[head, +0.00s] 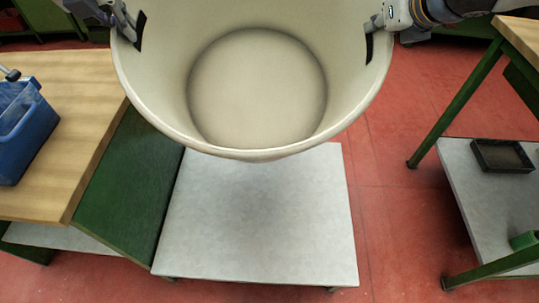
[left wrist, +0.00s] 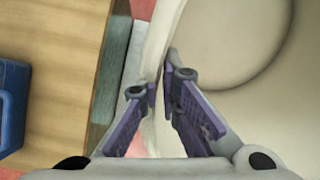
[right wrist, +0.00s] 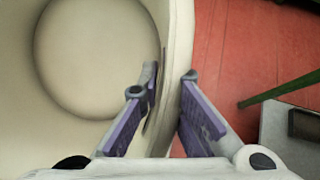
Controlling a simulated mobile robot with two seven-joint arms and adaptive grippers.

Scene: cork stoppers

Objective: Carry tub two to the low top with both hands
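The cream tub (head: 350,100), taken as tub two though no label shows, is large, round and empty inside. It hangs in the air, partly over the far part of the grey-white low top (head: 260,225). My left gripper (head: 128,32) is at the tub's left wall by a dark slot. In the left wrist view its fingers (left wrist: 161,88) are shut on the wall, one on each side. My right gripper (head: 372,28) is at the right wall by a matching slot. In the right wrist view its fingers (right wrist: 168,84) straddle and grip that wall. The tub's underside is hidden.
A wooden bench (head: 60,130) with a green side panel and a blue bin (head: 22,130) stands close on the left. On the right, a green-legged table has a grey shelf (head: 475,215) with a dark tray (head: 502,156). The low top's visible surface is bare.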

